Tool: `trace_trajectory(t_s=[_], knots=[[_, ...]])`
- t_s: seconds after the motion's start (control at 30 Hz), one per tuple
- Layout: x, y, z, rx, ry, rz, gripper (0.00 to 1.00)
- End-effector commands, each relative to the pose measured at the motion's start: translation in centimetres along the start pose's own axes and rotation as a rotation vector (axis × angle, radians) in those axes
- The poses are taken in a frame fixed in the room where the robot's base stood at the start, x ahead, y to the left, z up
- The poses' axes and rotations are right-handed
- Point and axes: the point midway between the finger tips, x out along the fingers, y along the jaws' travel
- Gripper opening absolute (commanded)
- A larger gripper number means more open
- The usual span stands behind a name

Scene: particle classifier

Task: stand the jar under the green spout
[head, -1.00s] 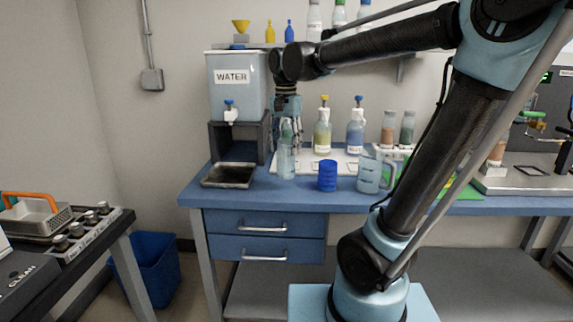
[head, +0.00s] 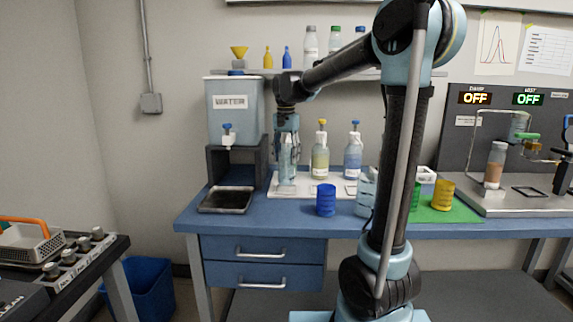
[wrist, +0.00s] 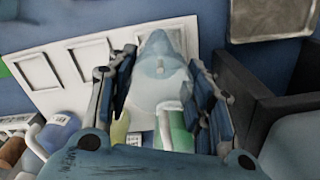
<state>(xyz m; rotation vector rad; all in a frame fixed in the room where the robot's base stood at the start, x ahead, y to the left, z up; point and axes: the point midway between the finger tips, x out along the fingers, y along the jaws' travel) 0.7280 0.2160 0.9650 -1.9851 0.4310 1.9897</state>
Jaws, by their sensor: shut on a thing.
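My gripper (head: 287,130) is shut on a clear pale bottle (head: 287,160), upright over the left end of the white tray. Whether its base touches the tray is unclear. The wrist view shows the bottle (wrist: 158,75) between both finger pads. A jar with brown contents (head: 495,165) stands on the grey apparatus at the right. A green spout-like fitting (head: 525,135) is right of and above this jar. A greyish-green vessel (head: 518,124) is mounted by the fitting. My arm hides part of the bench's middle.
A yellow bottle (head: 320,155) and blue bottle (head: 353,157) stand on the white tray (head: 300,190). A blue cup (head: 326,200) and clear jug (head: 365,195) are in front. A yellow cup (head: 443,194) stands on a green mat (head: 450,213). The water tank (head: 236,115) is left.

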Motion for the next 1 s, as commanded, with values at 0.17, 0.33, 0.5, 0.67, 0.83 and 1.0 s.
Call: trace_trajectory(t_s=[0.17, 0.33, 0.5, 0.67, 0.83, 1.0], knots=[[0.0, -0.5, -1.2, 0.000, 0.000, 0.000, 0.02], [0.0, -0.8, -1.9, 0.000, 0.000, 0.000, 0.02], [2.1, -0.8, -2.0, -0.001, 0.000, 0.000, 0.02], [3.5, -0.8, -2.1, 0.000, 0.000, 0.000, 0.02], [3.5, -0.8, -2.1, 0.001, 0.000, 0.000, 0.02], [3.7, -0.8, -2.1, 0.001, 0.000, 0.000, 0.02]])
